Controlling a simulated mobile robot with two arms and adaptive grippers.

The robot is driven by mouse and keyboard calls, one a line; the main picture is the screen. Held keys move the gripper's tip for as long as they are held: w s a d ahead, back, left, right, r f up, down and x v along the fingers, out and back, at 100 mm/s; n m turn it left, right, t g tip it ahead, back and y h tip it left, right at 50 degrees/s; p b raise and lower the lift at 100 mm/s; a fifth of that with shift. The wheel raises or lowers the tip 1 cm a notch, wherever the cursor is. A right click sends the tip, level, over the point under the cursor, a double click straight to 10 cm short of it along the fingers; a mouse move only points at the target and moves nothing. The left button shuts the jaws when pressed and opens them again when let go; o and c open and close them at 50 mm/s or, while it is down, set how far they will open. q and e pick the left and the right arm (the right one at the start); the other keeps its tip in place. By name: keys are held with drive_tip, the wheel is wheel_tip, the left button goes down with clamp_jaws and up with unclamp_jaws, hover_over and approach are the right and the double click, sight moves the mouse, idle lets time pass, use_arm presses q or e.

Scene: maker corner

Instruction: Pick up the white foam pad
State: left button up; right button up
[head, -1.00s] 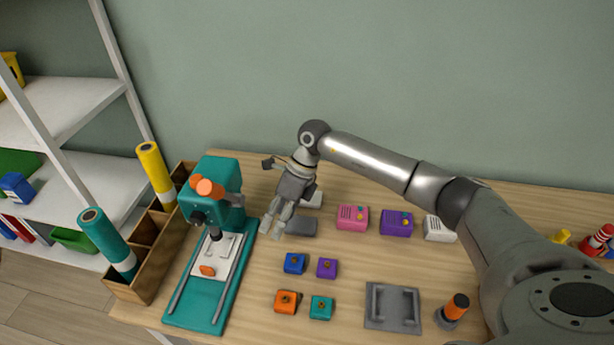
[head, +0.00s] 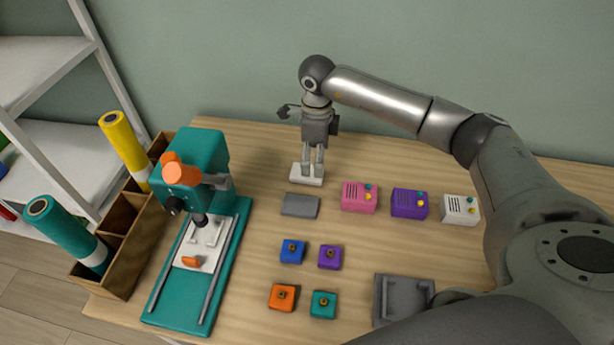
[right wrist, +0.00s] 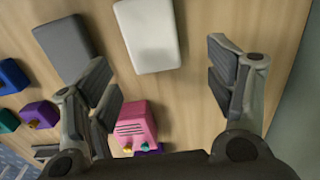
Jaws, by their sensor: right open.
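The white foam pad (head: 306,176) lies on the wooden table behind a grey pad (head: 300,205). In the right wrist view the white pad (right wrist: 150,34) lies ahead of the fingers, toward the top of the picture. My right gripper (head: 313,172) points down at the white pad in the head view, its fingertips at or just above the pad. In the right wrist view my right gripper (right wrist: 170,85) is open with nothing held between its fingers. Whether the fingertips touch the pad cannot be told. My left gripper is not in view.
The grey pad sits just in front of the white one. A pink box (head: 360,197), a purple box (head: 409,203) and a white box (head: 460,210) stand to the right. A teal press (head: 196,230) stands left. Small coloured blocks lie in front.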

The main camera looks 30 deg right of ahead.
drive_tip(key=f+b, duration=0.1)
drive_tip(key=f, duration=0.1)
drive_tip(key=s+f+b, duration=0.1)
drive_tip(key=f, duration=0.1)
drive_tip(key=shift+w+f, duration=0.1)
drive_tip(key=shift+f, duration=0.2)
drive_tip(key=shift+c, duration=0.3)
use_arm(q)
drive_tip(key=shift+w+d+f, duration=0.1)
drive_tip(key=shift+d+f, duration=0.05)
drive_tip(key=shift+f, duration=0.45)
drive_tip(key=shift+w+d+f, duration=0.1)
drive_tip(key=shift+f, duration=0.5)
use_arm(e)
drive_tip(key=c, duration=0.7)
